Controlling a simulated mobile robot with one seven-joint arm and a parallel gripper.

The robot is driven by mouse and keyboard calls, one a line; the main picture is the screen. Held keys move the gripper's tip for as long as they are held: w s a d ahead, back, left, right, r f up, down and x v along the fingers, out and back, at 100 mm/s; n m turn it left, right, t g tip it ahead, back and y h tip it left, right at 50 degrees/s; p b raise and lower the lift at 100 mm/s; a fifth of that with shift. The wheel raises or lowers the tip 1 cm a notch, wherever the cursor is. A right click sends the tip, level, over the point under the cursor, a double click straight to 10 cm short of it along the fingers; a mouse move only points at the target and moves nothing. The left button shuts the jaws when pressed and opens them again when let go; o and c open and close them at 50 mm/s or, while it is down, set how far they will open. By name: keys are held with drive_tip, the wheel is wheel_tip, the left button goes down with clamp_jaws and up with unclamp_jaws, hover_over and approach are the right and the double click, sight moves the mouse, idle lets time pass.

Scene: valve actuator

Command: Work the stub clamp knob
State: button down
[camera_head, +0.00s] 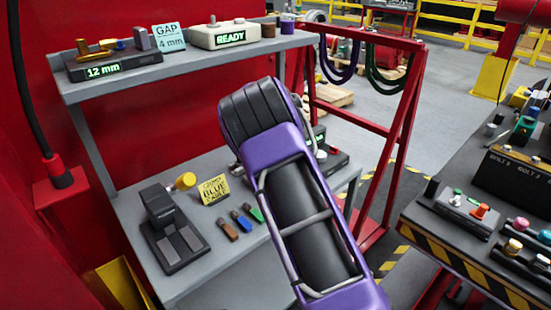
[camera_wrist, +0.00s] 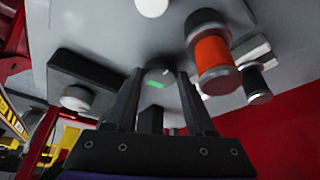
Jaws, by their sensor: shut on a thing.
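The fingers appear closed on this knob; the contact itself is hard to see. No label on it is readable, so I cannot confirm that it is the stub clamp knob. In the head view my purple arm covers the gripper and the knob. Part of a dark box (camera_head: 336,162) with a green display shows just right of the arm on the lower shelf.
The wrist view shows an orange-and-grey cylinder (camera_wrist: 212,52) close right and a black box with a white knob (camera_wrist: 76,97) left. In the head view a black pedal-like device (camera_head: 172,230), a yellow note (camera_head: 213,190) and coloured blocks (camera_head: 241,221) lie left of my arm.

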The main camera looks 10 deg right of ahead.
idle(0.4)
drive_tip(key=shift+c, duration=1.2)
unclamp_jaws()
drive_tip(key=v, duration=1.7)
drive_tip(key=shift+r, duration=0.25)
drive_tip(key=shift+a, duration=0.1)
